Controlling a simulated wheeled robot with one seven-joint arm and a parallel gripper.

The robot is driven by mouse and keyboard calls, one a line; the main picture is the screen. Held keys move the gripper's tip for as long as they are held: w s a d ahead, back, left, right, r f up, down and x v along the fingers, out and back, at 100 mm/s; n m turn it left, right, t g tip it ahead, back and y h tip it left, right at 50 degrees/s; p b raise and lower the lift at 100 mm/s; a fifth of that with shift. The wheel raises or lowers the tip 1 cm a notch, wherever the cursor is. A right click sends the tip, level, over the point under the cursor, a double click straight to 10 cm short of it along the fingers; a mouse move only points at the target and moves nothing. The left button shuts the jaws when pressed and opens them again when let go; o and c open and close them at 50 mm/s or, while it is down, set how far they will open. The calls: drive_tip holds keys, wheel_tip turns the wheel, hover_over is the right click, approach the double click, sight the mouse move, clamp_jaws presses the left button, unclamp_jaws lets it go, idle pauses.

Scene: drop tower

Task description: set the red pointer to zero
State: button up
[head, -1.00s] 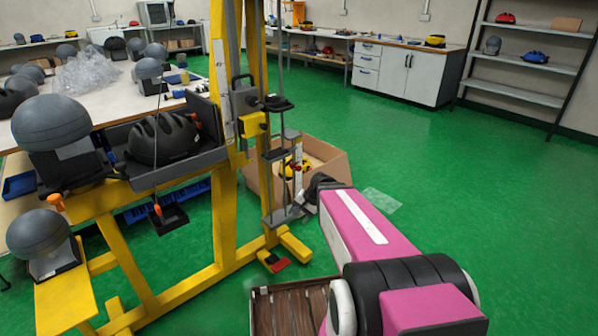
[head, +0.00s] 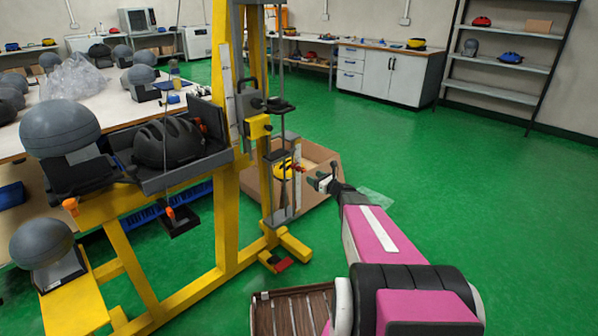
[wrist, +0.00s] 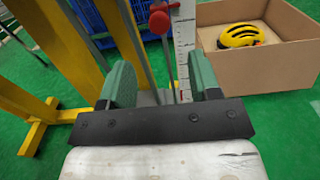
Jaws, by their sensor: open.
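The red pointer (head: 299,168) sits on a slim upright at the drop tower. In the wrist view, its round red knob (wrist: 159,21) stands on a thin rod, with a small red tip reaching right to a white ruled scale (wrist: 184,38). The scale's numbers are too small to read. My gripper (wrist: 160,80) is open, its two green fingers spread with nothing held between them. The knob shows ahead of the fingers, above the gap. In the head view, my gripper (head: 323,182) is just right of the pointer and slightly lower, apart from it.
The yellow tower frame (head: 226,200) stands left of my gripper. A cardboard box (wrist: 285,60) with a yellow helmet (wrist: 241,35) is behind the scale. A black helmet (head: 168,141) rests on the tower's grey tray. Green floor at right is clear.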

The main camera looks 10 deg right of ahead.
sight(300, 169)
drive_tip(key=x, duration=1)
drive_tip(key=shift+w+a, duration=0.15)
clamp_jaws()
drive_tip(key=shift+r, duration=0.15)
